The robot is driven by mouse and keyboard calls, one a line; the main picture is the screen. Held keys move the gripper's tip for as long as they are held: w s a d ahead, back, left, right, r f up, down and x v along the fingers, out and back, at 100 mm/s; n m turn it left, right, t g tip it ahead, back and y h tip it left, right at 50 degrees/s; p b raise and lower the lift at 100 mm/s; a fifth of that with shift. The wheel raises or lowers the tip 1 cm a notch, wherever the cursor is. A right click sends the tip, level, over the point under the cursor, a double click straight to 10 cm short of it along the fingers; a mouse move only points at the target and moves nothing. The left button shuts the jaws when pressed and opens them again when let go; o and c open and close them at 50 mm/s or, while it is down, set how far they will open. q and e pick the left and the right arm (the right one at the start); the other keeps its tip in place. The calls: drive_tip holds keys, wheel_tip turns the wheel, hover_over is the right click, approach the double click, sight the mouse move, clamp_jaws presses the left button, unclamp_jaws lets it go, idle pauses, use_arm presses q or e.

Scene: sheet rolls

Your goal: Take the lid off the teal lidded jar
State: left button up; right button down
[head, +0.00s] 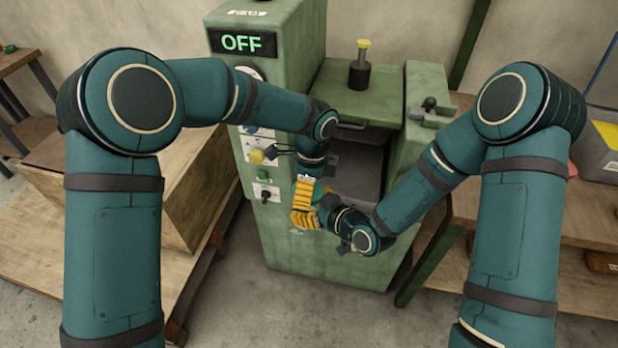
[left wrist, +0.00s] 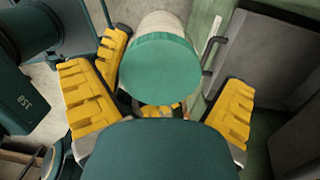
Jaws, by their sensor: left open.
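The teal lidded jar (left wrist: 165,25) shows in the left wrist view as a pale body with a round teal lid (left wrist: 160,68) facing the camera. In the head view only a small teal patch of the lid (head: 320,188) shows between the grippers. My left gripper (head: 308,190) is open, its yellow fingers spread on both sides of the lid in the left wrist view (left wrist: 160,88). I cannot tell whether they touch it. My right gripper (head: 308,216) comes in from the right, its yellow fingers around the jar body, holding it off any surface. Its fingertips are mostly hidden.
A green machine (head: 330,250) with an OFF display (head: 242,42) stands right behind the grippers. Its yellow knob (head: 257,156) and lever are close to my left wrist. A wooden crate (head: 185,195) is at left, and a wooden bench (head: 560,225) at right.

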use_arm(q)
drive_tip(key=shift+f, duration=0.2)
drive_tip(key=c, duration=1.2)
drive_tip(key=shift+n, duration=1.6)
drive_tip(key=shift+c, duration=0.3)
drive_tip(key=o, duration=1.3)
drive_tip(key=shift+c, duration=0.2)
drive_tip(key=shift+r, duration=0.15)
